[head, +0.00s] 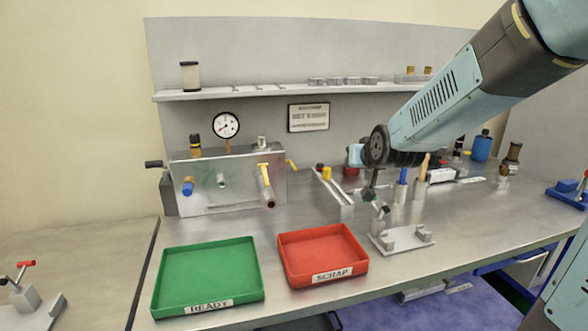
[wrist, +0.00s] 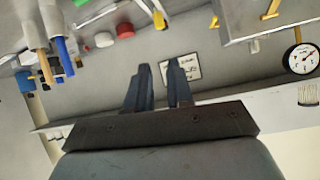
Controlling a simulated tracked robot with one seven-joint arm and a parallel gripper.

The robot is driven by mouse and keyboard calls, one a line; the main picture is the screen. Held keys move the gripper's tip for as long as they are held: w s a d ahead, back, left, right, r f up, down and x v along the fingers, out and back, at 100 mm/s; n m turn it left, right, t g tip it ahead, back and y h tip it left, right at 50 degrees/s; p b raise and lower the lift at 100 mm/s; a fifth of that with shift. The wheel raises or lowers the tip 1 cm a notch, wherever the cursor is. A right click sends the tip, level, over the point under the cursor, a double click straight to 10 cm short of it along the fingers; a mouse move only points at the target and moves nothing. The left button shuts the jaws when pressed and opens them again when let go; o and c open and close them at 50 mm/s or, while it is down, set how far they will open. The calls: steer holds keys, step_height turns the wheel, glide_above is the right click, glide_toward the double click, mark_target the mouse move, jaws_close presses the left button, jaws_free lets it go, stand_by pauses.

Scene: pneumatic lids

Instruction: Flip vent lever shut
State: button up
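A metal manifold block (head: 225,182) stands on the bench at the left, below a pressure gauge (head: 226,125). It carries a yellow-handled lever (head: 265,172) at its front and a small yellow lever (head: 292,165) at its right end; I cannot tell which is the vent lever. A black lever (head: 154,164) sticks out at its left. In the wrist view, upside down, the block (wrist: 245,18) is at top right with a yellow lever (wrist: 271,10). My gripper (wrist: 158,64) is empty, its two fingers apart, away from the block.
A green tray (head: 208,238) and a red tray (head: 297,235) lie in front of the block. A clamp fixture (head: 402,240) stands right of them. A shelf (head: 270,91) runs above the block. A slotted rail (head: 333,190) stands between block and arm.

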steer(key=w+a+f+t, duration=0.3)
steer(key=w+a+f, duration=0.2)
steer(key=w+a, duration=0.15)
steer(key=n+t+y, duration=0.2)
glide_toward(296, 169)
steer(key=w, duration=0.4)
steer(key=shift+a+f+t+y, duration=0.35)
steer(key=shift+f+t+y, duration=0.05)
steer(key=shift+f, duration=0.05)
steer(key=shift+x, duration=3.75)
steer(key=shift+a, duration=0.1)
steer(key=shift+c, duration=0.5)
jaws_close()
